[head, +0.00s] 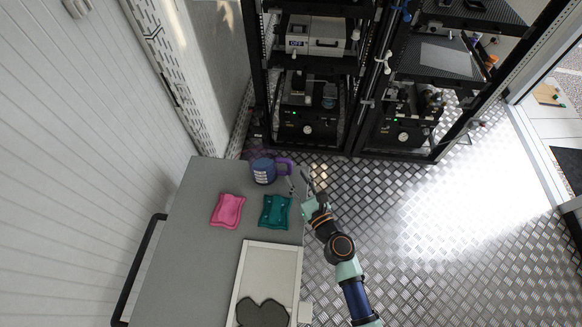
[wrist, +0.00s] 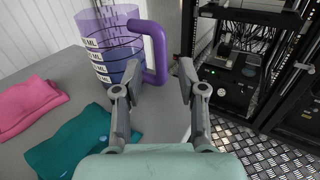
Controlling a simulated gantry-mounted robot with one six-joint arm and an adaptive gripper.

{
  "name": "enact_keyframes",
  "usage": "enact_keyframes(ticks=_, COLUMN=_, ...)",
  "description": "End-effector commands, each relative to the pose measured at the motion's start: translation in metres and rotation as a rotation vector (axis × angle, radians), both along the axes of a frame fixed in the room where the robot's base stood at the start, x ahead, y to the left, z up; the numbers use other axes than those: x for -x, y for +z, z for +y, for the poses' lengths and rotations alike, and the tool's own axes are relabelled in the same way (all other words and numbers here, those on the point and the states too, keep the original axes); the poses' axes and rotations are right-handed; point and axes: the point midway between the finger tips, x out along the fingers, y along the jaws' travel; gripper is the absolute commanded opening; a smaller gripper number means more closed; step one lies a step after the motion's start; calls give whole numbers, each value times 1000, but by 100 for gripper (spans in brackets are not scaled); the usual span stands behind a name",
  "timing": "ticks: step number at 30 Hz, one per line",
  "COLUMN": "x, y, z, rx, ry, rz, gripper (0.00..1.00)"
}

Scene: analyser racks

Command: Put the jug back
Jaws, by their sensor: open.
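The jug (head: 263,171) stands upright at the far end of the grey cart top. It is see-through purple with dark blue contents, white level labels and a purple handle (head: 285,165) facing right. In the wrist view the jug (wrist: 112,45) is at the upper left, its handle (wrist: 158,55) just beyond my left finger. My gripper (head: 303,184) is open and empty beside the handle, at the cart's right edge.
A pink cloth (head: 228,210) and a teal cloth (head: 274,211) lie on the cart top (head: 185,250). A light tray (head: 268,262) with a dark item (head: 262,313) is nearer. Black equipment racks (head: 312,75) stand behind the cart. Open metal floor (head: 430,215) lies to the right.

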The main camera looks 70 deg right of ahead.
Motion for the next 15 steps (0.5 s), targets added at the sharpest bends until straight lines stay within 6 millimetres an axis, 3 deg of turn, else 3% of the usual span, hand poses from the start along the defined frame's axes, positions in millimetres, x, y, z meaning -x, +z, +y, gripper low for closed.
enact_keyframes(ticks=6, x=36, y=-2, z=35, rx=-1, ry=-3, rz=2, gripper=41)
enact_keyframes(ticks=15, x=48, y=0, z=47, rx=1, ry=0, rz=0, gripper=41)
